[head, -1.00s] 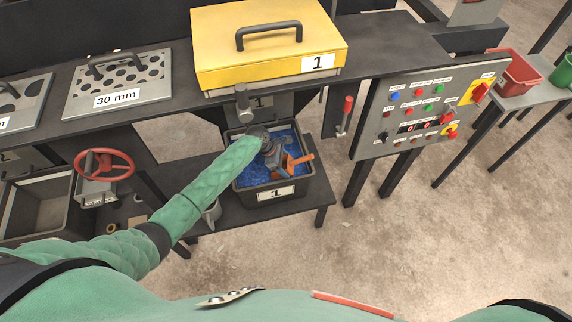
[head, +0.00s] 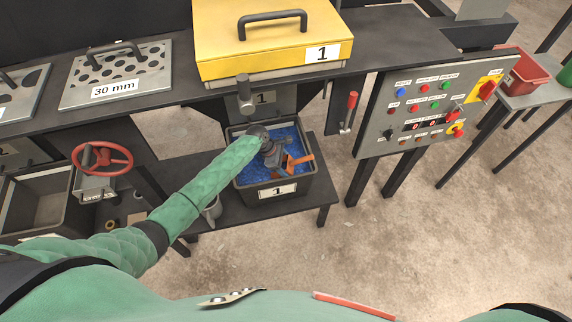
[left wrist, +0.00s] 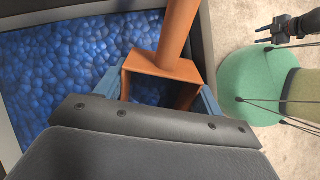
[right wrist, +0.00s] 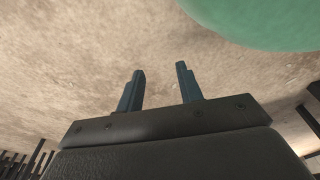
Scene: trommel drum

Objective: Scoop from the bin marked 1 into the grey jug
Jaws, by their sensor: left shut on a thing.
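The bin marked 1 (head: 250,194) is a dark tub of blue pellets (head: 251,172) on the lower shelf. My left gripper (head: 281,161) is over the pellets inside its rim, shut on an orange scoop (head: 299,162). In the left wrist view the scoop (left wrist: 168,62) sits between the blue fingers, with pellets beside it; its lower part is hidden. A grey jug (head: 213,209) seems to stand left of the bin, mostly hidden by my left arm. My right gripper (right wrist: 160,85) shows only in its wrist view, open and empty over bare floor.
A yellow-lidded box (head: 265,45) marked 1 stands above the bin, with a grey spout (head: 244,95) below it. A control panel (head: 432,106) and a red-handled lever (head: 349,112) are to the right. A red handwheel (head: 101,158) is at the left.

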